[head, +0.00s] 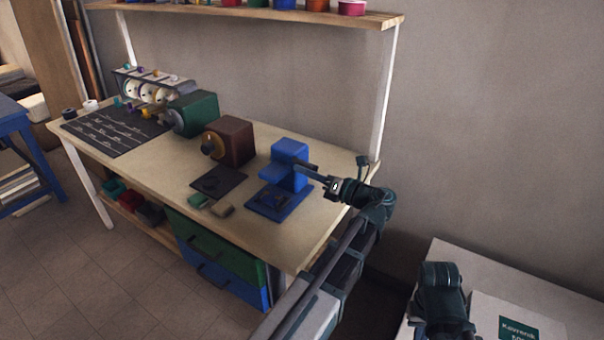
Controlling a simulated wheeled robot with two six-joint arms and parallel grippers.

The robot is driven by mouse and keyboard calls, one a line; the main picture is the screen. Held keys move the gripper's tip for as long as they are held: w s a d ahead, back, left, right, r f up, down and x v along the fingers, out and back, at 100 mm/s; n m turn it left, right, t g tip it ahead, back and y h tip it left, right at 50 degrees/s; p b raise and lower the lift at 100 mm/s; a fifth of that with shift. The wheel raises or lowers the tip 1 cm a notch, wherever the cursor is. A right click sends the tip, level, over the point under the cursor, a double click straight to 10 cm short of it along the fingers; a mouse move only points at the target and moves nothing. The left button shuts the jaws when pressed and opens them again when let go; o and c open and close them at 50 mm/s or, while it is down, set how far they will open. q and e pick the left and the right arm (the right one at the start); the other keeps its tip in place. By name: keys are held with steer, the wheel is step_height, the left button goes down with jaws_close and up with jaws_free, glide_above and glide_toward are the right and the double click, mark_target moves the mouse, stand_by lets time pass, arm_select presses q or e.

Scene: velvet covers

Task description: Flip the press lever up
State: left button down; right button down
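The blue press (289,153) stands upright near the right end of the workbench, on a flat blue base (266,204). A dark part shows at its right side, where my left gripper (306,170) reaches in from the right. The gripper points left, with its tips at or very near the press. I cannot tell its finger gap or whether it touches. The lever cannot be told apart from the dark fingers there, so its position is unclear. Of my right arm only a dark section shows at the lower right; its gripper does not show.
The beige workbench (175,178) also holds a brown machine (236,141), a green machine (199,112), a dark tool mat (112,130) and small blocks. A shelf (270,12) with coloured spools hangs above. A white surface (470,262) stands at the lower right.

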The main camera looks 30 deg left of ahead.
arm_select(q)
steer(key=shift+w+r+p, duration=0.3)
steer(key=shift+w+r, duration=0.05)
steer(key=shift+r, duration=0.3)
steer(key=shift+w+d+r+m+p, duration=0.1)
steer(key=shift+w+r+m+p, duration=0.25)
steer(key=shift+w+r+p, duration=0.4)
steer(key=shift+w+d+r+m+p, duration=0.1)
steer(key=shift+w+r+m+p, duration=0.35)
steer(key=shift+w, duration=0.35)
arm_select(e)
steer(key=shift+r, duration=1.9)
arm_select(q)
steer(key=shift+w+r, duration=0.1)
steer(key=shift+w, duration=0.05)
